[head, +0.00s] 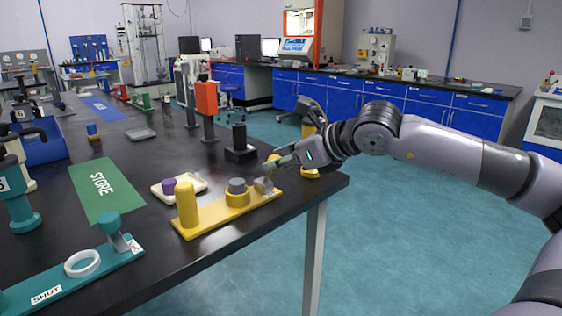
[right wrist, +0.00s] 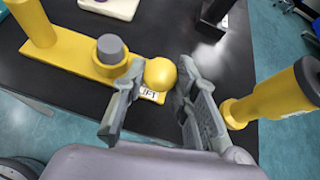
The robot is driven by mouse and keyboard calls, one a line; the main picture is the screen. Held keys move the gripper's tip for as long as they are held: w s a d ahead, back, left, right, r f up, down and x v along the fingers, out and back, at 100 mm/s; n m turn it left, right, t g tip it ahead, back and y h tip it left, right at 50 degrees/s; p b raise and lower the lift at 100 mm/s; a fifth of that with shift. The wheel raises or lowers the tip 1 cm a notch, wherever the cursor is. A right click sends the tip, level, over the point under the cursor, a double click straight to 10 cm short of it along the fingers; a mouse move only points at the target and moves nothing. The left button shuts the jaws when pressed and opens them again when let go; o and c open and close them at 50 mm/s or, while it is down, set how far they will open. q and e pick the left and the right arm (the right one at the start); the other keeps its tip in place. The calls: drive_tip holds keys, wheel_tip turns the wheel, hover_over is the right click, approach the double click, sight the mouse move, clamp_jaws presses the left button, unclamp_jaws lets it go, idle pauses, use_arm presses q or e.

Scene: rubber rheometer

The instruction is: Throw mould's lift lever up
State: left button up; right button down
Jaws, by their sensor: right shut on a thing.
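The yellow mould (head: 215,217) lies near the table's right edge. It has a tall yellow post (head: 187,204) at one end and a grey plug (head: 237,186) seated in a yellow ring. At its other end is the lift lever, whose round yellow knob (right wrist: 160,73) shows in the right wrist view beside a label partly reading LIFT (right wrist: 152,95). My right gripper (head: 266,181) is shut on this knob, with one finger on each side, also in the right wrist view (right wrist: 157,97). The lever's stem is mostly hidden, and its tilt is unclear. My left gripper is out of view.
A yellow upright piece (right wrist: 268,98) stands close beside my right gripper. A white tray (head: 189,184) with a purple plug lies behind the mould. A teal fixture marked SHUT (head: 70,273) and a green STORE mat (head: 106,192) are to the left. The floor right of the table is clear.

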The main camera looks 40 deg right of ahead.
drive_tip(key=shift+f, duration=0.15)
drive_tip(key=c, duration=1.3)
unclamp_jaws()
drive_tip(key=v, duration=1.2)
